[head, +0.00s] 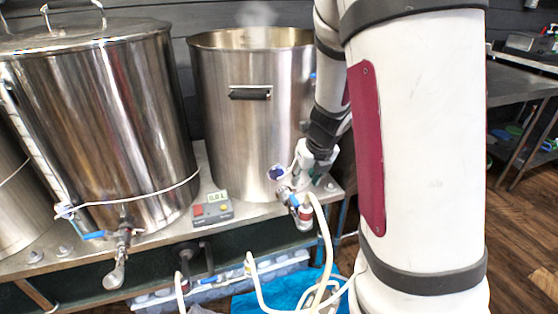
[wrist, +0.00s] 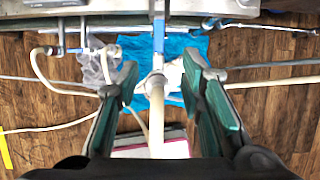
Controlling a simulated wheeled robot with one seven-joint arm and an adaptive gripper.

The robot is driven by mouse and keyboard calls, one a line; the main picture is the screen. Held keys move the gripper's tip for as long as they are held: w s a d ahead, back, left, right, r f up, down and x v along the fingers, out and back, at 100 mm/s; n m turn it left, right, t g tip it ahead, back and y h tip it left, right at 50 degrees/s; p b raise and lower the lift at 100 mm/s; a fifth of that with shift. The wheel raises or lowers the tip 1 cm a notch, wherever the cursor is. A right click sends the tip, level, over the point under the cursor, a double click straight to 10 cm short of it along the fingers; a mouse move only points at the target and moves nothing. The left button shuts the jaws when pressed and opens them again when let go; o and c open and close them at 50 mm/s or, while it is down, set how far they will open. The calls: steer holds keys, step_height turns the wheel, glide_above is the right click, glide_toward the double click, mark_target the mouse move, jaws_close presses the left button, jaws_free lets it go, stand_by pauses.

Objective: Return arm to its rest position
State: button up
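My arm (head: 415,150) fills the right half of the head view and reaches forward to the front of the open steel pot (head: 235,130). My gripper (wrist: 160,68) is open in the wrist view, with its green-padded fingers spread to either side. A pale hose (wrist: 156,105) and a blue valve handle (wrist: 159,36) show in the gap, and neither finger visibly grips them. In the head view, my gripper is close to the pot's valve (head: 292,198), and its fingers are hard to make out there.
A lidded steel pot (head: 100,120) stands at left with its own spigot (head: 116,270). A small control box (head: 212,208) sits between the pots. Pale hoses (head: 327,245) hang below the bench edge over a blue cloth (head: 270,297). Wooden floor (head: 520,230) is open at right.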

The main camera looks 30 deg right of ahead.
step_height(320, 180, up, 11)
steer(key=w+d+m+t+h, duration=0.2)
steer(key=m+t+h, duration=0.15)
steer(key=m, duration=0.65)
steer(key=s+r+m+g+h, duration=0.1)
steer(key=s+r+m+h, duration=0.1)
steer(key=s+r+m, duration=0.55)
steer(key=s+a+f+m+g+y, duration=0.2)
steer(key=s+a+m+g+y, duration=0.1)
steer(key=s+a+m, duration=0.8)
steer(key=s+a+f+m+g+y, duration=0.3)
steer(key=s+a+m, duration=0.45)
steer(key=s, duration=0.75)
step_height(320, 180, up, 23)
steer(key=w+a+n+t+p, duration=0.1)
steer(key=n+t+p, duration=0.1)
steer(key=p, duration=1.8)
steer(key=shift+a+f+t, duration=0.2)
steer(key=shift+a+t, duration=0.1)
steer(key=shift+t, duration=0.25)
